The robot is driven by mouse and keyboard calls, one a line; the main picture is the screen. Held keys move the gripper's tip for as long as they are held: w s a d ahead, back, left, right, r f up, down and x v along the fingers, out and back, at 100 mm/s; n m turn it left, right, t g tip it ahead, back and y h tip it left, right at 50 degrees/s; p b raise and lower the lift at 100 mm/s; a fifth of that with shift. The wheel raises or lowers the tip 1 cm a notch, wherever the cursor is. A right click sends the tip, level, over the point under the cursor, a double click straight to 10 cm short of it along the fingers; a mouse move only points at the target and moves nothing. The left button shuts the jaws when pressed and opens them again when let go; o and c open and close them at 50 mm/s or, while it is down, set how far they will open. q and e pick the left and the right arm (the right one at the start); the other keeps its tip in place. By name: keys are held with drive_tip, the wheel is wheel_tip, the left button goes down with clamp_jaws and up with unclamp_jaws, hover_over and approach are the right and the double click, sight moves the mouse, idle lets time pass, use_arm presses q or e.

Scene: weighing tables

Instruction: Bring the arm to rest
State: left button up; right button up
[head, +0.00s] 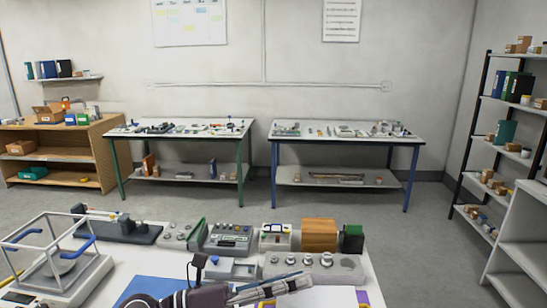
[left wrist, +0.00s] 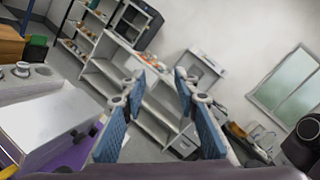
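My left arm comes in along the bottom of the head view, over the near white table (head: 325,297). Its gripper (head: 303,284) points right and holds nothing that I can see. In the left wrist view the two blue-padded fingers (left wrist: 159,82) stand apart, with only floor and shelving showing between them. The gripper is in front of the row of weights (head: 300,262) in the head view; I cannot tell its exact height. My right gripper is not in view.
A balance with a clear-sided frame (head: 78,277) stands at the near table's left. A wooden box (head: 319,235) and grey devices line its far edge. A blue mat (head: 150,288) lies partly under my arm. Open floor (head: 255,200) separates this table from two back tables.

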use_arm(q)
drive_tip(key=w+a+r+n+t+y, duration=0.1)
drive_tip(key=w+a+n+t+y, duration=0.25)
drive_tip(key=a+n+t, duration=0.55)
drive_tip(key=w+a+r+n+t+y, duration=0.25)
drive_tip(key=n+t+y, duration=0.3)
drive_tip(key=n, duration=0.75)
drive_tip(key=s+a+f+n+g+y, duration=0.25)
drive_tip(key=a+f+n+y, duration=0.35)
drive_tip(key=f, duration=0.4)
drive_tip(key=s+a+f+n+g+y, duration=0.2)
drive_tip(key=a+f+n+g+y, duration=0.15)
drive_tip(key=a+f+n, duration=0.4)
drive_tip(key=s+d+f+n+g, duration=0.1)
drive_tip(key=s+f+n+g, duration=0.3)
drive_tip(key=s+f, duration=0.7)
drive_tip(key=s+f+n+g, duration=0.2)
drive_tip(key=s+f+g, duration=0.5)
drive_tip(key=s, duration=0.6)
wheel_tip(320, 180, down, 29)
drive_tip(key=s, duration=0.3)
drive_tip(key=s+a+f+g, duration=0.1)
drive_tip(key=s+a+f, duration=0.1)
drive_tip(key=s+f, duration=1.2)
drive_tip(key=shift+s+a+f+m, duration=0.3)
drive_tip(key=shift+s+a+m, duration=0.15)
drive_tip(key=shift+s, duration=0.55)
